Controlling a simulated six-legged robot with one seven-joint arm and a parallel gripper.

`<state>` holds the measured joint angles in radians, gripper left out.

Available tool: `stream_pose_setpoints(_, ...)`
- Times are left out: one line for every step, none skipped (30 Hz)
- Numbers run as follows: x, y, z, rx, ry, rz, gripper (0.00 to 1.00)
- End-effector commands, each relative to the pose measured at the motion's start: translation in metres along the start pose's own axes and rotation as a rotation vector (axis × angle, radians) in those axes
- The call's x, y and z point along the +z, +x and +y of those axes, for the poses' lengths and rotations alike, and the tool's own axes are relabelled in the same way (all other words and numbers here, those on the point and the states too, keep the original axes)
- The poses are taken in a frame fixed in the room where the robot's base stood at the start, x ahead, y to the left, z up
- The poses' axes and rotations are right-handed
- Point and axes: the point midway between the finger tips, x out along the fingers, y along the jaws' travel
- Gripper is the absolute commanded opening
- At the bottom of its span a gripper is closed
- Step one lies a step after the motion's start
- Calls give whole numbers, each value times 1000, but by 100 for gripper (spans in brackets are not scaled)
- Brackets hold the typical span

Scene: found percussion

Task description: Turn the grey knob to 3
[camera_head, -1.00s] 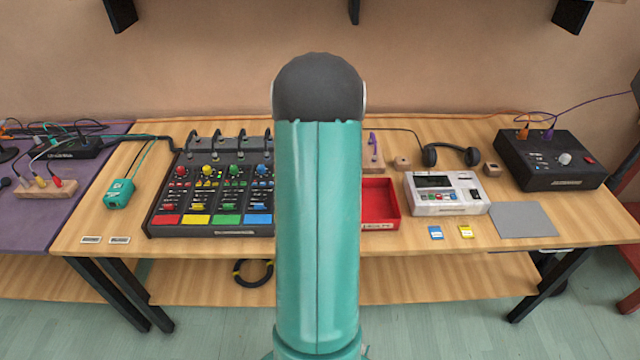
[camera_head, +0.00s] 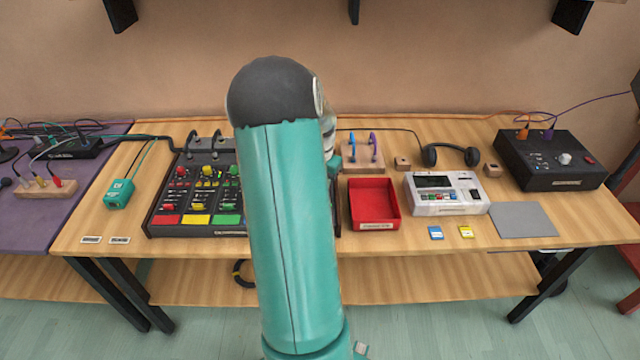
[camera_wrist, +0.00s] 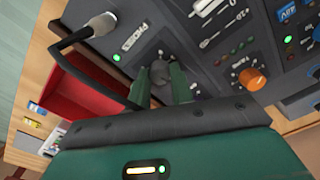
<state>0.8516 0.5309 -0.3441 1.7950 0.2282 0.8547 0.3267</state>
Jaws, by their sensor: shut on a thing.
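In the wrist view a small dark grey knob (camera_wrist: 159,73) stands on a dark panel (camera_wrist: 195,58) between my two green fingers. My gripper (camera_wrist: 163,80) is shut on this knob. The number the knob points to cannot be read. In the head view my arm hides the gripper and the right part of the black mixer panel (camera_head: 160,216). A separate pale grey knob (camera_head: 565,159) is on the black box (camera_head: 540,173) at the right, far from my arm.
An orange knob (camera_wrist: 252,79) stands near my fingers, to their right. A plug with a cable (camera_wrist: 98,27) sits left of them. The red tray (camera_head: 374,203) lies beside the mixer, and a white device (camera_head: 447,194) stands right of it.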

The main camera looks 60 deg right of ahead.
Motion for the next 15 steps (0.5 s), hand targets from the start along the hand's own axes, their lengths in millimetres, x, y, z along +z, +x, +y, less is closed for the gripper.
stream_pose_setpoints(0, 0, -1, -1, 35, 1, 0)
stream_pose_setpoints(0, 0, -1, -1, 56, 1, 0)
stream_pose_setpoints(0, 0, -1, 0, 84, 1, 0)
stream_pose_setpoints(0, 0, -1, 0, 102, 1, 0)
stream_pose_setpoints(0, 0, -1, 0, 121, 1, 0)
stream_pose_setpoints(0, 0, -1, -1, 143, 1, 0)
stream_pose_setpoints(0, 0, -1, -1, 158, 1, 0)
stream_pose_setpoints(0, 0, -1, -1, 172, 1, 0)
stream_pose_setpoints(0, 0, -1, -1, 189, 1, 0)
stream_pose_setpoints(0, 0, -1, -1, 200, 1, 0)
stream_pose_setpoints(0, 0, -1, -1, 210, 1, 0)
stream_pose_setpoints(0, 0, -1, -1, 222, 1, 0)
stream_pose_setpoints(0, 0, -1, -1, 229, 1, 0)
stream_pose_setpoints(0, 0, -1, -1, 235, 1, 0)
stream_pose_setpoints(0, 0, 0, -1, 242, 1, 0)
